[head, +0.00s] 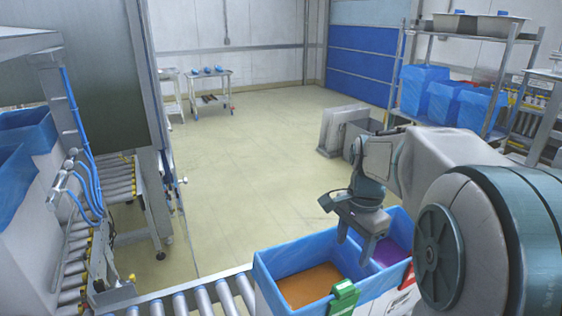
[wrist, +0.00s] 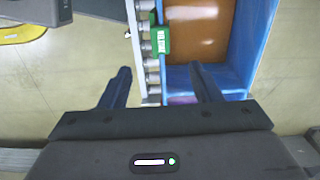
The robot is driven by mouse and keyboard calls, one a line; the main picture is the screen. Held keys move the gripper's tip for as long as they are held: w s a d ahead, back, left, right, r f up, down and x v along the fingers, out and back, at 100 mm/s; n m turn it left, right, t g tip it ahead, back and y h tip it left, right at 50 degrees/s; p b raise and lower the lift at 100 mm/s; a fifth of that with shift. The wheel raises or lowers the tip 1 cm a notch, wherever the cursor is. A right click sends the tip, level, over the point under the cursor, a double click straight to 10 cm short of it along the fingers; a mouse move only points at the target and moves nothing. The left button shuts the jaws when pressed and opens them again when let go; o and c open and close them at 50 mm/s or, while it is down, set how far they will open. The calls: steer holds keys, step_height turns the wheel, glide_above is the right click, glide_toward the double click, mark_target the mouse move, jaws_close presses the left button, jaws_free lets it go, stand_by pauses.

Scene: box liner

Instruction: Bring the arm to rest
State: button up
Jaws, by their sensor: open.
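My gripper (head: 350,222) hangs above the blue-lined box (head: 262,266) at the lower middle of the head view. In the wrist view my gripper (wrist: 165,88) has its two fingers spread wide apart with nothing between them. The box has two compartments. The nearer one has an orange-brown bottom (head: 310,285), and the one behind my gripper shows purple (head: 388,255). A green clip (head: 343,297) sits on the box's near rim, and it also shows in the wrist view (wrist: 163,40).
A roller conveyor (head: 180,304) runs up to the box from the left. A machine with a conveyor (head: 110,190) stands on the left. A metal shelf rack (head: 470,37) with blue-lined bins stands at the back right. The floor (head: 240,180) in the middle is clear.

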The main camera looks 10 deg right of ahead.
steer(key=s+a+f+n+t, duration=0.2)
steer(key=s+a+n, duration=0.6)
steer(key=s+n, duration=0.4)
steer(key=shift+s+n+t+h, duration=0.35)
steer(key=shift+n+t, duration=0.35)
steer(key=shift+n, duration=0.4)
